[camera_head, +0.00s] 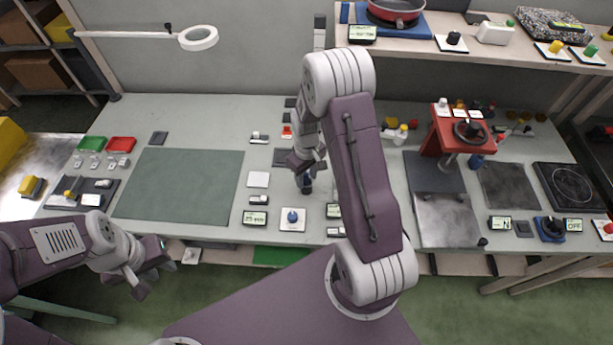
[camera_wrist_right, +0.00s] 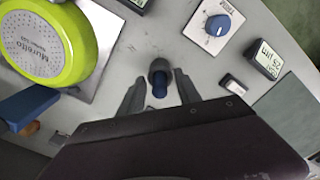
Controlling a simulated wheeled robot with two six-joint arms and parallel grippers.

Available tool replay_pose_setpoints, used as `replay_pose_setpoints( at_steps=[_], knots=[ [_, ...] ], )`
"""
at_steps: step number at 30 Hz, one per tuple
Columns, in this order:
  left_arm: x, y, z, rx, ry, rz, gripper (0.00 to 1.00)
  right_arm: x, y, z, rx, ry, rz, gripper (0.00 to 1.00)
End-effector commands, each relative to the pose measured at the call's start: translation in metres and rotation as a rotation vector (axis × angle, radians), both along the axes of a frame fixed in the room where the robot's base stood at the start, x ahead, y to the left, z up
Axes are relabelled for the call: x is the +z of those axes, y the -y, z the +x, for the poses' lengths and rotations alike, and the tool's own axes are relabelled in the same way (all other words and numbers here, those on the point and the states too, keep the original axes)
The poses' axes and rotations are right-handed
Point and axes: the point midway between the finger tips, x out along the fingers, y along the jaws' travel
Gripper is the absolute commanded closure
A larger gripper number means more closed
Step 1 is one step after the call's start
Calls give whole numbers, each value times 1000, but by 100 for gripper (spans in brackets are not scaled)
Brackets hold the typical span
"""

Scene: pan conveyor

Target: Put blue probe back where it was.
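The blue probe (camera_wrist_right: 159,88) shows in the right wrist view as a small dark-blue piece at a round grey holder (camera_wrist_right: 158,67). It stands between the two fingers of my right gripper (camera_wrist_right: 160,76), which look open with a gap on each side. In the head view my right gripper (camera_head: 306,168) points down over the back middle of the table, with a dark-blue piece (camera_head: 307,186) just below it. Whether the probe sits in the holder is unclear. My left gripper (camera_head: 152,278) is open and empty in front of the table's left part.
A lime-green pan (camera_wrist_right: 48,45) lies close by; my right arm hides it in the head view. A white plate with a blue knob (camera_head: 292,216) and a small display (camera_head: 255,218) stand near the front edge. The green mat (camera_head: 180,185) is bare. A red stand (camera_head: 452,130) is at right.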

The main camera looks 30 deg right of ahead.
Motion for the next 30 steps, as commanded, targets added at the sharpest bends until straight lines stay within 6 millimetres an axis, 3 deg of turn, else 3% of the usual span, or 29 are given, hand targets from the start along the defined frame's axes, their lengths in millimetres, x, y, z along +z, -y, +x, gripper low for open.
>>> replay_pose_setpoints(
  at_steps=[5, 15, 18, 26, 28, 30],
  knots=[
    [2, 0, 0, 0, 0, 0, 72, 10, 0, 1, 0, 2, -1, 60],
    [0, 0, 0, 0, 0, 0, 72, 94, 0, 1, 0, 5, -1, 60],
    [0, 0, 0, 0, 0, 0, 72, 111, 0, 1, 0, 4, -1, 60],
    [0, 0, 0, 0, 0, 0, 72, 125, -1, -1, -1, 1, 0, 60],
    [0, 0, 0, 0, 0, 0, 72, 125, -11, -12, -20, 8, 1, 60],
    [0, 0, 0, 0, 0, 0, 72, 124, -30, -35, -66, 28, 5, 60]
  ],
)
